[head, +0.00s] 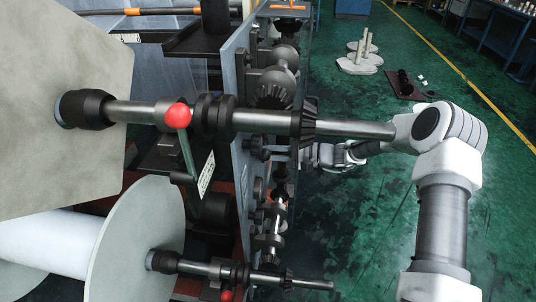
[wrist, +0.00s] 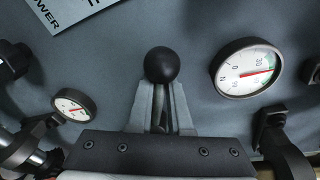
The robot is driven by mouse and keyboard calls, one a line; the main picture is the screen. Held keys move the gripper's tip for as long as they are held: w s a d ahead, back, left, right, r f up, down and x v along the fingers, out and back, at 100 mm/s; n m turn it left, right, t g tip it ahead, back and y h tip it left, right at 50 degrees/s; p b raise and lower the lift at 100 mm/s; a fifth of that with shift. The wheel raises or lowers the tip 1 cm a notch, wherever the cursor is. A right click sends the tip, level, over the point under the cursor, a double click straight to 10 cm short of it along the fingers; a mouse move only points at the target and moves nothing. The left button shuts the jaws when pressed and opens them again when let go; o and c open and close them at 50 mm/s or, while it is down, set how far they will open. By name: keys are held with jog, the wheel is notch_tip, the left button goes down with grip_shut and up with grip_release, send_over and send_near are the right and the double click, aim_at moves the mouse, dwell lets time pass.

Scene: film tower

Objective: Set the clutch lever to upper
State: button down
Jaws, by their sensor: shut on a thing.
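The clutch lever (wrist: 162,66), with a round black knob on a thin stem, shows in the middle of the wrist view against a grey-blue panel. My gripper (wrist: 161,112) has its two grey fingers on either side of the stem, just below the knob, and is shut on it. In the head view my arm reaches in behind the machine's side. The gripper's fingertips and this lever are hidden there.
A plate (wrist: 70,10) with letters ending in "OWER" is at the top left. A large gauge (wrist: 246,68) and a small gauge (wrist: 73,106) flank the lever. In the head view, a red-knobbed lever (head: 178,116), shafts and film rolls crowd the left. Green floor (head: 370,230) is open at right.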

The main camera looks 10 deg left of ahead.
jog(key=shift+s+a+r+m+p, duration=0.1)
jog(key=shift+a+r+m+p, duration=0.2)
jog(key=shift+r, duration=0.35)
jog(key=c, duration=0.8)
grip_release()
jog(key=shift+s+r, duration=0.1)
jog(key=shift+o, duration=0.2)
jog(key=shift+d, duration=0.1)
jog(key=s+d+r+p, duration=0.1)
jog(key=d+r, duration=0.1)
jog(key=d, duration=1.5)
jog(key=shift+s+r, duration=0.15)
jog(key=shift+s, duration=0.15)
jog(key=shift+d, duration=0.15)
